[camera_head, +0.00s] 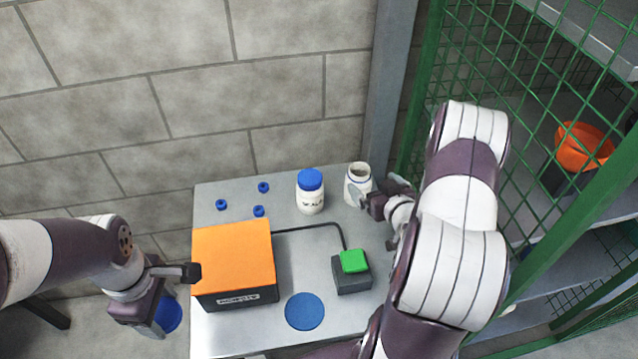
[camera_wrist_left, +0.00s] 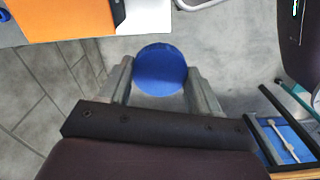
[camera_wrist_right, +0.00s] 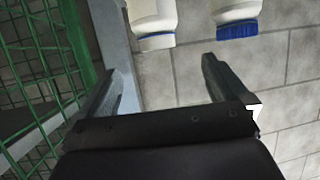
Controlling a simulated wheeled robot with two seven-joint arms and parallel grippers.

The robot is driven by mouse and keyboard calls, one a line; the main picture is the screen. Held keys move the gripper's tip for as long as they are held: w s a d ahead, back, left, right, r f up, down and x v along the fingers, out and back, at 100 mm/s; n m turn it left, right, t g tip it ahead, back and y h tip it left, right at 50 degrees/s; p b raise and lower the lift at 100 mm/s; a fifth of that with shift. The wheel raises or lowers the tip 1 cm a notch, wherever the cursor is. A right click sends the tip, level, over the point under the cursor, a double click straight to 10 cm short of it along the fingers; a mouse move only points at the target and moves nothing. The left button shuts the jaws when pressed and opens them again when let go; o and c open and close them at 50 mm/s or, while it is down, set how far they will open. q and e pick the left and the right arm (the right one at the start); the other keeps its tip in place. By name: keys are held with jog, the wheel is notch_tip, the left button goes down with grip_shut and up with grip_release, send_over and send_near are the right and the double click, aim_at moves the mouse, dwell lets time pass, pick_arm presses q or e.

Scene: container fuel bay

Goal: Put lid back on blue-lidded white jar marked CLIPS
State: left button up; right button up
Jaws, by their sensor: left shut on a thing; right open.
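A blue round lid (camera_wrist_left: 160,70) is held between the fingers of my left gripper (camera_head: 172,300), off the table's left edge in the head view, beside the orange-topped box. An open white jar (camera_head: 358,180) without a lid stands upright at the table's back right. It also shows upside down in the right wrist view (camera_wrist_right: 152,18). A white jar with a blue lid (camera_head: 310,192) stands left of it; its marking is too small to read. My right gripper (camera_head: 375,190) is open and empty, close to the open jar. I cannot tell whether they touch.
The orange-topped dark box (camera_head: 232,252) stands at the table's left. A dark block with a green button (camera_head: 353,262) has a cable. A flat blue disc (camera_head: 304,311) lies near the front. Several small blue pieces (camera_head: 258,211) lie behind the box. Green mesh (camera_head: 480,60) borders the right.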

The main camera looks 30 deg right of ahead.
send_near(355, 169)
jog(key=w, duration=0.3)
jog(key=shift+w+d+f, duration=0.1)
jog(key=shift+w+d, duration=0.05)
jog(key=w+f, duration=0.1)
jog(key=w, duration=0.1)
jog(key=w+d+f, duration=0.1)
jog(key=f, duration=0.1)
jog(key=shift+w, duration=0.65)
jog(key=shift+c, duration=0.3)
jog(key=c, duration=1.2)
